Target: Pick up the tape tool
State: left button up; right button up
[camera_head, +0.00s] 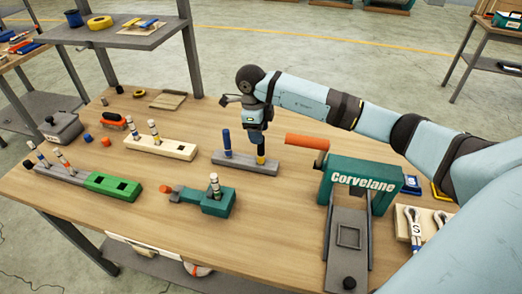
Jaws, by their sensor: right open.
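A grey block (243,163) lies near the middle of the wooden table. A blue upright tool (227,142) stands at its left end, and a yellow and dark upright tool (261,158) stands at its right end. No label shows which of them is the tape tool. My right gripper (260,148) points down over the yellow and dark tool, with its jaws open at or around the tool's top. The fingers are small here, so contact cannot be told. My left gripper is not in view.
A green Corvelane press (362,178) with an orange handle (307,141) stands close on the right. A green fixture (219,203) lies in front, and a cream block (160,147) with upright pieces lies left. A grey shelf (125,38) rises at the back left.

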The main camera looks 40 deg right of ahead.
aim_at(263, 154)
jog(key=shift+s+d+f+p, duration=0.15)
jog(key=shift+f+p, duration=0.1)
jog(key=shift+f, duration=0.65)
jog(key=shift+s+f+p, duration=0.15)
jog(key=shift+f+p, duration=0.15)
jog(key=shift+f, duration=0.55)
jog(key=shift+s+d+f+p, duration=0.15)
jog(key=shift+f+p, duration=0.1)
jog(key=shift+f, duration=0.65)
jog(key=shift+a, duration=0.1)
grip_shut()
jog(key=shift+r, duration=0.1)
notch_tip(263, 154, up, 20)
jog(key=b, duration=0.2)
jog(key=c, duration=0.9)
grip_release()
grip_shut()
